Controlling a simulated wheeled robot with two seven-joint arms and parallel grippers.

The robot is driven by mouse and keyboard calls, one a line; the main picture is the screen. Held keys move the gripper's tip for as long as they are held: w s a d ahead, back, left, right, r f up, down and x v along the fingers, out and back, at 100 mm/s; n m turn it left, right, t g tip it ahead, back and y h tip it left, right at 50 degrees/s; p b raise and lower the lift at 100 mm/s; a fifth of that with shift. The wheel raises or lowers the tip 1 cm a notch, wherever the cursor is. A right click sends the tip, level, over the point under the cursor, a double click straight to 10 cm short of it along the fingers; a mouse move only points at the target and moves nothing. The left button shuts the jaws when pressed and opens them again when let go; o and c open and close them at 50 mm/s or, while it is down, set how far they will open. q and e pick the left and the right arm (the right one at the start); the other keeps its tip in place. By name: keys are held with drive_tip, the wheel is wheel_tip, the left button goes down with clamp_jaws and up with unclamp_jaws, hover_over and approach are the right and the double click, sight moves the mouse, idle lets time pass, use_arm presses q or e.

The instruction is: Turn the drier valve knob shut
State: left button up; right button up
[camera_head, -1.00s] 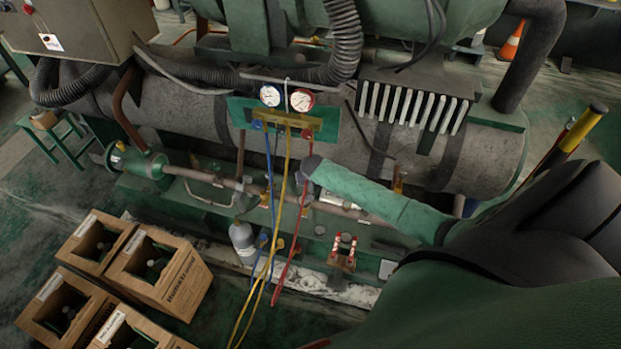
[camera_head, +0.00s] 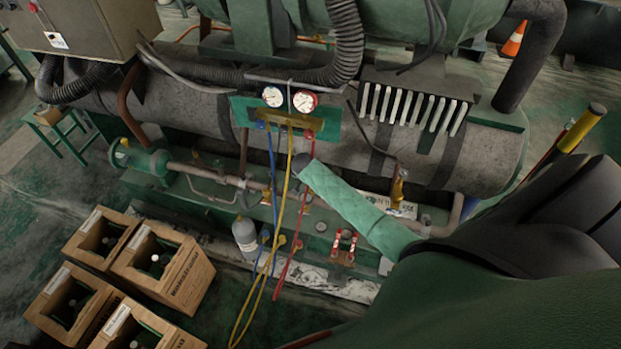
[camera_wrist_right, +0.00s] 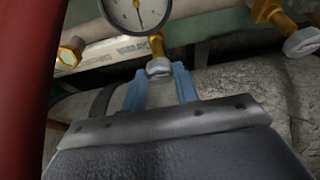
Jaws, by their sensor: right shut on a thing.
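In the right wrist view, a pale grey knob (camera_wrist_right: 158,67) sits on a brass valve stem below a round dial gauge (camera_wrist_right: 138,12). The blue fingertips of my right gripper (camera_wrist_right: 160,78) are on either side of it, shut on it. A second pale knob (camera_wrist_right: 302,42) on a brass valve is at the upper right, apart from the fingers. In the head view my green-sleeved right arm comes in from the right. Its dark end (camera_head: 300,165) is below the gauge panel; the fingers and gripped knob are hidden there. My left gripper is not in view.
A manifold with two gauges (camera_head: 288,98) hangs above, with blue, yellow and red hoses down to the floor. A grey bottle (camera_head: 244,238) stands below. A red tube (camera_wrist_right: 28,80) crosses the wrist view's left edge.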

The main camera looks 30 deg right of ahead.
drive_tip(key=o, duration=1)
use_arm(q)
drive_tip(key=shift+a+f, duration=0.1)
use_arm(e)
drive_tip(key=shift+r, duration=0.15)
drive_tip(key=shift+s+a+r+b, duration=0.1)
drive_tip(key=shift+a+r+b, duration=0.05)
drive_tip(key=shift+r+b, duration=0.15)
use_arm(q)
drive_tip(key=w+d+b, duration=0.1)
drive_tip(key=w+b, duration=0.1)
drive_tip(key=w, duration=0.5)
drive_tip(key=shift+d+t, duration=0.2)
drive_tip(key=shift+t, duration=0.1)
use_arm(e)
drive_tip(key=v, duration=0.7)
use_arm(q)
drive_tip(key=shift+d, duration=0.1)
